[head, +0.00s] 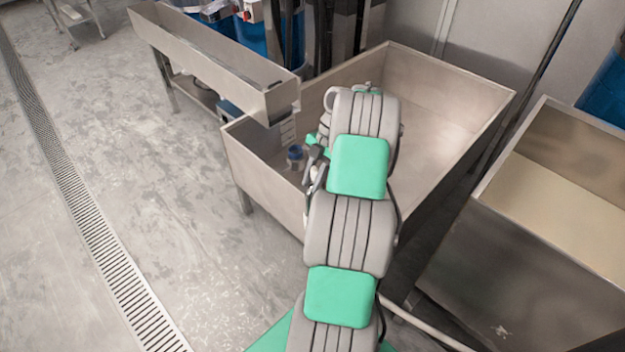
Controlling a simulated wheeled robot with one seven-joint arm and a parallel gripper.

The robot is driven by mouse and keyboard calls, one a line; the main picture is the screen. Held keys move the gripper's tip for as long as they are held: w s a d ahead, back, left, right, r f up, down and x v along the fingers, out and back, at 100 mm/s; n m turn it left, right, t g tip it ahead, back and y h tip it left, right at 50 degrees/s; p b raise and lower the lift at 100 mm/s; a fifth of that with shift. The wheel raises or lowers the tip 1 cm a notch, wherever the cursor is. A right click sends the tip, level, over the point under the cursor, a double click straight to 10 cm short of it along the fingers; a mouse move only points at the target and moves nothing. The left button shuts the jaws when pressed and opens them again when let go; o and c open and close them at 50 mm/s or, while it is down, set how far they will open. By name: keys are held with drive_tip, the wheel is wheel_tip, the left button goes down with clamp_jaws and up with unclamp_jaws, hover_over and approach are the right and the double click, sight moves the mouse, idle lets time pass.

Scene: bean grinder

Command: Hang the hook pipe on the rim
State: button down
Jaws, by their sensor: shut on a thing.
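The metal bin (440,95) stands in the middle of the head view, with its thin rim running all round. My arm reaches over the bin's near side. My gripper (309,162) is at the arm's far end, above the bin's inside near the left part of the near rim, and is partly hidden by the arm. It is shut on what looks like the hook pipe (294,153), a small piece with a blue end that sticks out to the left. The rest of the pipe and its hook are hidden or too small to make out. I cannot tell whether it touches the rim.
A long metal trough (215,62) slopes down to the bin's left side, its end close to the gripper. A second bin (570,165) with pale contents stands at the right. Blue barrels stand behind. The floor at the left is clear, with a drain grate (95,225).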

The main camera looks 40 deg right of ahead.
wheel_tip(320, 180, down, 7)
drive_tip(key=b, duration=0.6)
drive_tip(key=c, duration=1.1)
unclamp_jaws()
